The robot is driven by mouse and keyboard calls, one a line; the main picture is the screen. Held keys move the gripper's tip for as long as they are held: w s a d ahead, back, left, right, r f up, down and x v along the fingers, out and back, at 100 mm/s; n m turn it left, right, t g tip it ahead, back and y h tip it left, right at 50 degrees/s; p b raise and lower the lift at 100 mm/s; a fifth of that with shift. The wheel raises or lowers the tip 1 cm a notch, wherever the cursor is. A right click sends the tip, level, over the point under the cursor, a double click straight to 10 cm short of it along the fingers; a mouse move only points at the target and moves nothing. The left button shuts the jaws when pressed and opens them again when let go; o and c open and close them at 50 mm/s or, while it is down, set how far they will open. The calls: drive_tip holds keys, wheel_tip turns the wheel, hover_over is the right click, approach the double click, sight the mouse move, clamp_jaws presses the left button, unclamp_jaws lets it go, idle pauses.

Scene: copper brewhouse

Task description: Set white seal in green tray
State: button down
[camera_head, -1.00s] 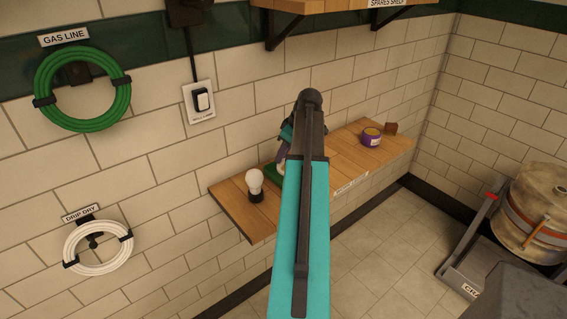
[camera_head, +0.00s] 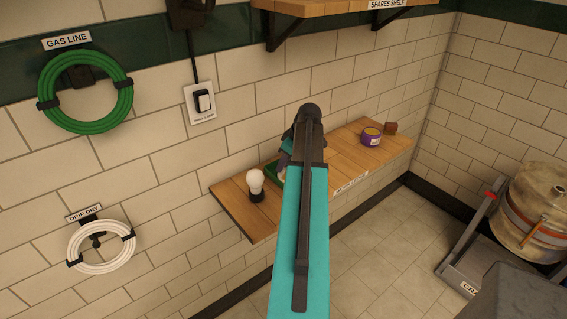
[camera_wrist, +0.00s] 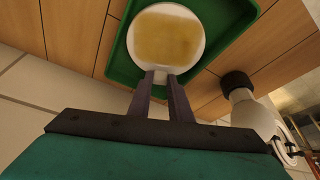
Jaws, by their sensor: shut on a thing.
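The white seal (camera_wrist: 166,42) is a round white disc with a yellowish-brown face, seen in the wrist view. My gripper (camera_wrist: 161,80) is shut on a small white tab at the seal's near edge. The green tray (camera_wrist: 236,14) lies behind the seal in that view, and the seal appears within its rim. I cannot tell whether the seal touches the tray floor. In the head view, the green tray (camera_head: 272,172) shows only as a sliver on the wooden ledge. My arm hides the rest of it, the seal and the fingertips.
A white bulb (camera_head: 256,182) with a dark base stands on the wooden ledge (camera_head: 232,200) close left of the tray. A purple tin (camera_head: 371,137) and a brown block (camera_head: 390,128) sit at the ledge's far right. A spares shelf (camera_head: 340,8) hangs above.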

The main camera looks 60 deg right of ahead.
drive_tip(key=shift+f, duration=0.2)
drive_tip(key=c, duration=1.6)
unclamp_jaws()
drive_tip(key=shift+f, duration=0.1)
drive_tip(key=shift+r, duration=0.2)
drive_tip(key=shift+b+v, duration=1.7)
drive_tip(key=shift+v, duration=4.2)
